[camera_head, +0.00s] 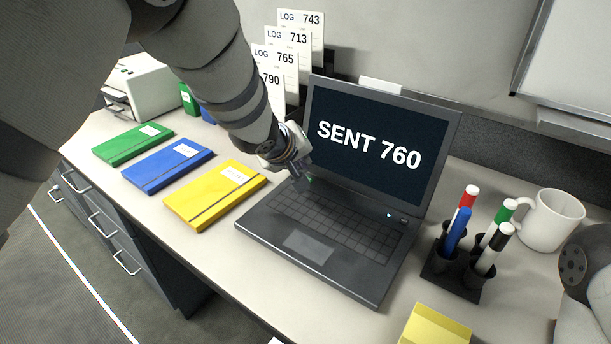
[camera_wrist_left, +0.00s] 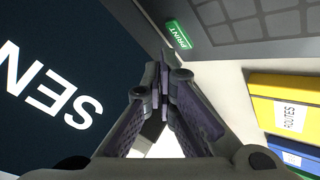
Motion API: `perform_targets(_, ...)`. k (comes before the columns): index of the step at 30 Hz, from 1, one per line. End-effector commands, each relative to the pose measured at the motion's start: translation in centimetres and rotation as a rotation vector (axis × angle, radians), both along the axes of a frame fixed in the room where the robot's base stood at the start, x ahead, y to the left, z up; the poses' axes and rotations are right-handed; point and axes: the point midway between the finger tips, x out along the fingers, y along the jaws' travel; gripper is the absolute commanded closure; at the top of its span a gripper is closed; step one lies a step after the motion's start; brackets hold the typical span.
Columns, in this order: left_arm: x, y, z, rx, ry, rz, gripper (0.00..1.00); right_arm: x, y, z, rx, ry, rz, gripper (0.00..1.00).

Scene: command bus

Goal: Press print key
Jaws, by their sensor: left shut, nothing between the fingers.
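An open dark laptop (camera_head: 345,283) stands on the desk, its screen (camera_head: 374,150) reading "SENT 760". A green print key (camera_wrist_left: 178,35) sits at the keyboard deck's corner by the screen hinge. In the head view only a sliver of green shows beside my gripper tips. My left gripper (camera_head: 300,180) is shut and empty, reaching down over the laptop's upper left corner. In the left wrist view the closed fingertips (camera_wrist_left: 166,58) are close beside the key. I cannot tell whether they touch it. My right gripper is not seen.
Green (camera_head: 132,145), blue (camera_head: 167,165) and yellow (camera_head: 214,195) binders lie left of the laptop. Log cards (camera_head: 301,38) stand behind. A marker holder (camera_head: 456,275), a white mug (camera_head: 550,220) and a yellow pad (camera_head: 435,328) are on the right.

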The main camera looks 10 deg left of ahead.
Motion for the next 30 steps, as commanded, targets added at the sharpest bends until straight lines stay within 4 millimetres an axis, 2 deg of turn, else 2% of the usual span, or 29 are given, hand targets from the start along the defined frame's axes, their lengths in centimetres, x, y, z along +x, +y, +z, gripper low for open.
perform_targets(8, 0.0, 0.0, 0.1, 0.0, 0.001, 0.0, 1.0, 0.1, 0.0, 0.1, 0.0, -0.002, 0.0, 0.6)
perform_targets(15, 0.0, 0.0, 3.0, -0.001, -0.007, 0.0, 1.0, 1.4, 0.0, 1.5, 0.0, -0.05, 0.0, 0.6)
perform_targets(21, 0.0, 0.0, 4.8, -0.001, -0.006, 0.0, 1.0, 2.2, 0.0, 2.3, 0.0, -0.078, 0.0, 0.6)
perform_targets(30, 0.0, 0.0, 4.8, 0.0, 0.004, -0.001, 1.0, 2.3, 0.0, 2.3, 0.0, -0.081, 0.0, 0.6)
